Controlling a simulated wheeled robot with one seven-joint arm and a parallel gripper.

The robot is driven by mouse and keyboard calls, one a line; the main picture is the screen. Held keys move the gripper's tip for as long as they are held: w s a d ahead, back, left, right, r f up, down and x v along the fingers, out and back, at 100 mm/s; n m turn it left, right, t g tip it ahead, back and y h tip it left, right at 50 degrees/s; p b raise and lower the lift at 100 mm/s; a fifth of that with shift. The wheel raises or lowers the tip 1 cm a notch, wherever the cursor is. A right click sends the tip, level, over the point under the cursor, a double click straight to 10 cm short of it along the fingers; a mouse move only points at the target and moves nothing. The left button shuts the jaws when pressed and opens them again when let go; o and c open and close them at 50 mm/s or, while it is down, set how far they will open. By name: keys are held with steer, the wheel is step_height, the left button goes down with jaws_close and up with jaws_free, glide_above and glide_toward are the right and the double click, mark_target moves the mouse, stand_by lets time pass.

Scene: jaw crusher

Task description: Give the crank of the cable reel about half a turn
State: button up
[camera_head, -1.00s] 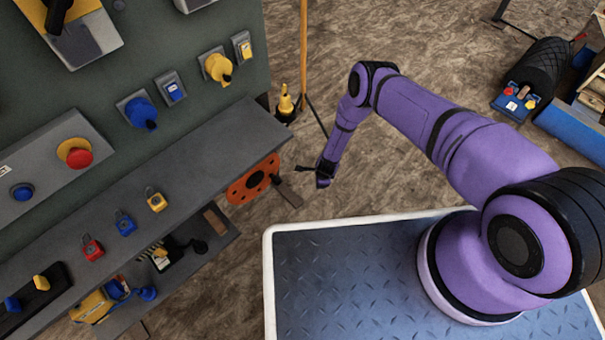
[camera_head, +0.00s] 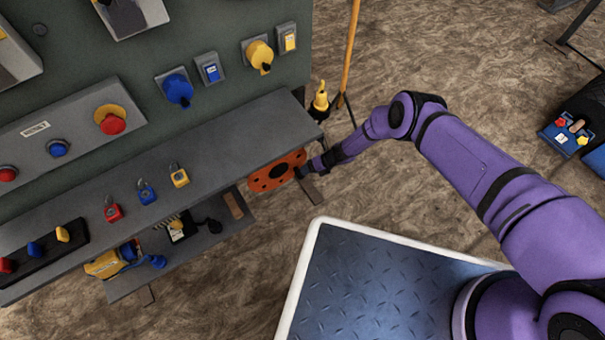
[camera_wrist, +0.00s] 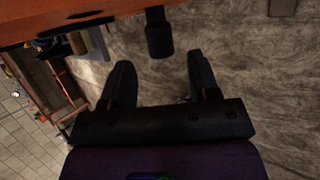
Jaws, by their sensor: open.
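The cable reel (camera_head: 264,177) is an orange-red disc with dark holes below the front edge of the grey shelf. Its face also shows along the top of the wrist view (camera_wrist: 75,10). A black cylindrical crank handle (camera_wrist: 159,36) sticks out from it there. My gripper (camera_head: 303,171) is at the right side of the reel in the head view, where the handle cannot be made out. In the wrist view my gripper (camera_wrist: 160,72) is open and empty. The handle lies just beyond the fingertips, roughly centred between them, and no contact shows.
The grey shelf (camera_head: 215,140) runs above the reel and carries red, blue and yellow padlocks. A lower shelf (camera_head: 225,232) holds a yellow tool and other items. A yellow pole (camera_head: 350,45) stands behind my arm. The floor right of the reel is open.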

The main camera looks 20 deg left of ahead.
steer(key=shift+x, duration=2.75)
steer(key=shift+c, duration=0.4)
